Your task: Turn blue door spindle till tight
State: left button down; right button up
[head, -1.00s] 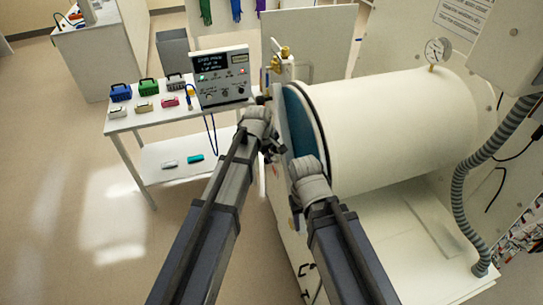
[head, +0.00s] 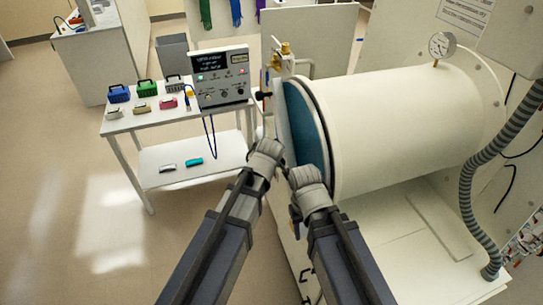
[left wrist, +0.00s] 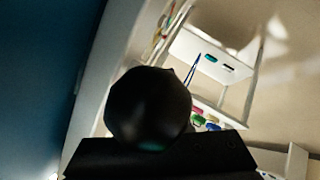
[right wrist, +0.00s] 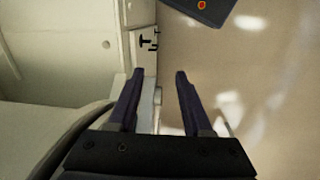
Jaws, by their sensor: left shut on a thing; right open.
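The blue door (head: 304,130) stands at the near end of the white horizontal cylinder; in the left wrist view a dark blue surface (left wrist: 40,70) fills the left side. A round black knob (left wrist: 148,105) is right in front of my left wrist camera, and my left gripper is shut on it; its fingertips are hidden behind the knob. In the head view my left gripper (head: 276,172) is low by the door's edge. My right gripper (right wrist: 159,74) is open and empty, below the door front. The knob is hidden in the head view.
A white cart (head: 205,118) with a control box (head: 223,80) and several small coloured cases stands left of the door. A pressure gauge (head: 441,45) sits on the cylinder (head: 410,125). A ribbed grey hose (head: 468,190) hangs at right. The floor at left is clear.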

dwell(0.4)
pick_arm(q)
jog(key=c, duration=0.9)
grip_release()
jog(key=shift+o, duration=0.2)
jog(key=p+v, duration=0.5)
jog(key=v, duration=0.2)
jog(key=shift+s+r, duration=0.3)
jog(key=shift+s, duration=0.05)
jog(key=shift+c, duration=0.4)
